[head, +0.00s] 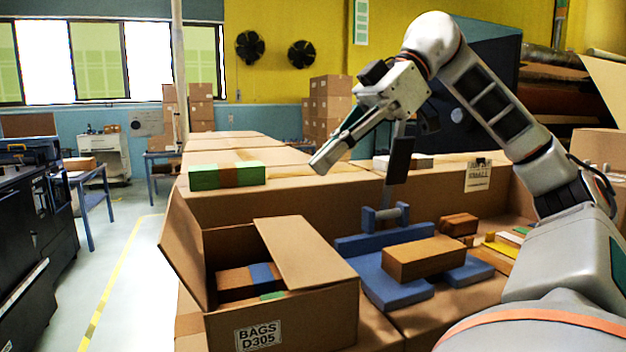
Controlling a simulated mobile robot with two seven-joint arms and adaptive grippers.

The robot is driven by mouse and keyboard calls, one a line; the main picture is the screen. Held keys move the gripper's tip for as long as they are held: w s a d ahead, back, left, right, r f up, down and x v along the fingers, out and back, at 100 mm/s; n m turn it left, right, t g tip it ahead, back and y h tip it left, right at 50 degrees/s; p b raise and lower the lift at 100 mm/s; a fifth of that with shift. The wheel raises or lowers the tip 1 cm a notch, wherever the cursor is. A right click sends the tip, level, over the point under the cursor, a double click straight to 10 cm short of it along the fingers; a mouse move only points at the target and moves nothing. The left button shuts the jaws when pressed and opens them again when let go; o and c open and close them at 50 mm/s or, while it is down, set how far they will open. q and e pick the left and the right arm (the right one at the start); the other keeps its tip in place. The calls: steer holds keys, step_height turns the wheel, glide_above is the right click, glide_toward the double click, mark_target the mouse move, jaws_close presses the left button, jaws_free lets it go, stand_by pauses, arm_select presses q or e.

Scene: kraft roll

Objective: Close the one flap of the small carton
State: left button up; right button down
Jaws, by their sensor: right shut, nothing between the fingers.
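The small carton (300,318) stands open at the front left, with a "BAGS D305" label on its front. A wide flap (303,252) slants up at its right side and covers part of the opening. Another panel (187,250) stands up at the left side, leaning outward. Brown, blue and green packs (237,281) show inside. My right gripper (320,166) is shut and empty, held above and behind the carton, apart from both panels and pointing down to the left. My left gripper is out of view.
A blue stand (390,282) right of the carton bears a brown block (425,258). A green and brown pack (228,175) lies on the large cardboard surface behind. Small blocks (459,224) lie at the right. The air above the carton is clear.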

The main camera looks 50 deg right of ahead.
steer(key=p, duration=0.2)
glide_above(275, 248)
steer(key=d, duration=0.2)
steer(key=f, duration=0.5)
steer(key=shift+s+f, duration=0.25)
steer(key=shift+s, duration=0.15)
step_height(275, 248, down, 3)
steer(key=shift+w+a+f+b, duration=0.1)
steer(key=shift+w+a+b, duration=0.05)
steer(key=shift+b, duration=0.3)
steer(key=shift+f, duration=0.5)
steer(key=shift+f+b, duration=0.65)
steer(key=shift+b, duration=0.3)
steer(key=shift+a+f+b, duration=0.1)
steer(key=shift+f+b, duration=0.05)
steer(key=shift+b, duration=0.15)
